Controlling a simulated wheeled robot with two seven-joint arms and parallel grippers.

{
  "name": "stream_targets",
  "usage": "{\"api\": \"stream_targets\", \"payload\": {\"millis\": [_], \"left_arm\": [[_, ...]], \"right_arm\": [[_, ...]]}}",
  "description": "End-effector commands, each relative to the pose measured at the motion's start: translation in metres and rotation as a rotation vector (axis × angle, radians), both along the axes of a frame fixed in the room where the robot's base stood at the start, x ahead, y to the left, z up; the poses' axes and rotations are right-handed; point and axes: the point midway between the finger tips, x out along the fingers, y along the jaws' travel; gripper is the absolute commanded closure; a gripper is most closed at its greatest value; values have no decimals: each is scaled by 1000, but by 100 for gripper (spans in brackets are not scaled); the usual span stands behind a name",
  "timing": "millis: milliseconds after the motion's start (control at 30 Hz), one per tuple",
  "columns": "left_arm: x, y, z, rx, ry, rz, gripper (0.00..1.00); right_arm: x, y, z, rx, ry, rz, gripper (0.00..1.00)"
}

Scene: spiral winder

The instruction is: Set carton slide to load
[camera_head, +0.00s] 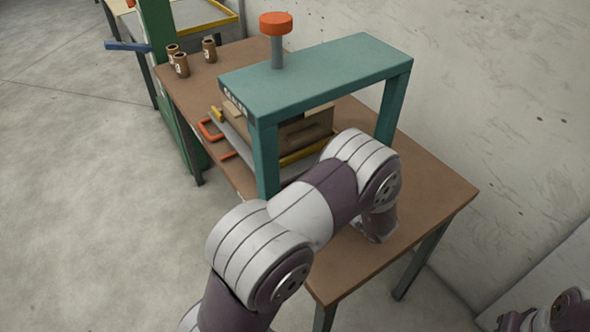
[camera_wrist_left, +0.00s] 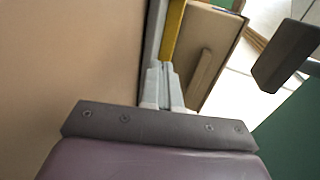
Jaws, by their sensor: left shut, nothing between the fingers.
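The carton slide shows under the teal frame as a grey tray with a yellow edge (camera_head: 310,151). A brown carton (camera_head: 305,128) sits on it, and an orange-red handle (camera_head: 210,130) sticks out at its left end. My left arm crosses in front of the frame's right part, and its gripper is hidden in the head view. In the left wrist view my left gripper (camera_wrist_left: 163,68) is shut and empty. Its fingertips are close to the grey and yellow slide edge (camera_wrist_left: 172,30); I cannot tell whether they touch. The carton (camera_wrist_left: 207,55) is just right of them.
The teal frame (camera_head: 320,75) with an orange knob (camera_head: 276,22) stands over the slide on a brown table (camera_head: 425,185). Several brown spools (camera_head: 180,65) stand at the table's far left. A dark grey block (camera_wrist_left: 285,55) is at right in the wrist view.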

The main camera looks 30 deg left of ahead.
Motion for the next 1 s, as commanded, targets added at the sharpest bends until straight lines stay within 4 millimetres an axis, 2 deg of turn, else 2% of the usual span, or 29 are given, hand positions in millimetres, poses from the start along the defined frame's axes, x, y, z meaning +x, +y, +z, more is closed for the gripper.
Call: {"api": "stream_targets", "payload": {"millis": [100, 267, 433, 600, 1000], "left_arm": [[9, 24, -11, -1, 0, 4, 100], [21, 54, -20, -1, 1, 4, 100], [31, 76, -19, -2, -1, 2, 100], [35, 86, -18, -1, 0, 0, 100], [36, 88, -17, -2, 1, 0, 100]], "right_arm": [[0, 0, -6, 0, 0, 0, 100], [0, 0, -11, 0, 0, 0, 100], [0, 0, -13, 0, 0, 0, 100], [0, 0, -14, 0, 0, 0, 100], [0, 0, -13, 0, 0, 0, 100]]}}
